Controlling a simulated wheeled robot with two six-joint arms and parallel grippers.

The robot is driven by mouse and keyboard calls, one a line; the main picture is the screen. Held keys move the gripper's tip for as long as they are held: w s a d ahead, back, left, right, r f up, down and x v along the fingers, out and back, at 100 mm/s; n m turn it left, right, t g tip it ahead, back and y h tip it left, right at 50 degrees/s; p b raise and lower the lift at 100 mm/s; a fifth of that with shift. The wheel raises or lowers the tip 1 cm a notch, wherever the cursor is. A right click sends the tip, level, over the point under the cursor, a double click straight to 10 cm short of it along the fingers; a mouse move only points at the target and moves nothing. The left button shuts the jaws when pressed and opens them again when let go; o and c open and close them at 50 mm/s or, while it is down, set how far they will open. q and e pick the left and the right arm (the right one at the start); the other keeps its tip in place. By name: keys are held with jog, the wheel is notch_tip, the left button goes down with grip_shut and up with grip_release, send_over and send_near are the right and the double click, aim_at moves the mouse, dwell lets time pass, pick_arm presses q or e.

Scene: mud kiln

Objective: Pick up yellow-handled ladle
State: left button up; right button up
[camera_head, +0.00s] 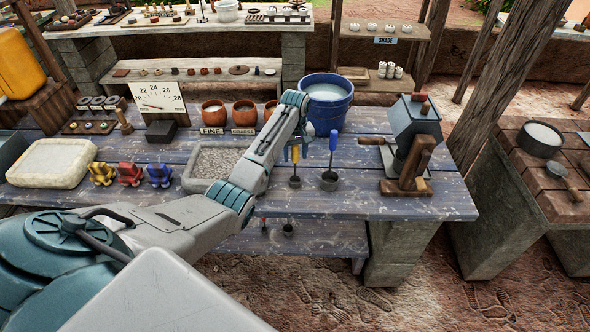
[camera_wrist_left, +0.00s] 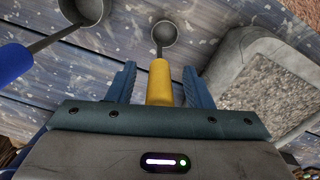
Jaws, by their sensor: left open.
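The yellow-handled ladle (camera_head: 295,181) stands upright near the front edge of the blue plank table, its small dark cup at the bottom. In the left wrist view its yellow handle (camera_wrist_left: 160,82) lies between the two blue fingers of my left gripper (camera_wrist_left: 160,70). The fingers are open, with a visible gap on each side of the handle. In the head view my left gripper (camera_head: 297,146) is at the height of the handle, partly hiding it. A blue-handled ladle (camera_head: 333,142) stands just to the right; it also shows in the left wrist view (camera_wrist_left: 14,62). My right gripper is out of view.
A gravel-filled tray (camera_head: 188,183) lies left of the ladles. A blue bucket (camera_head: 345,106) stands behind them, and a grey hopper device (camera_head: 412,125) on a wooden stand is to the right. Small coloured pieces (camera_head: 130,174) line the front left. The table's front right is bare.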

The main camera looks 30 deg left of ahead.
pick_arm(q)
jog(key=shift+f, duration=0.15)
grip_shut()
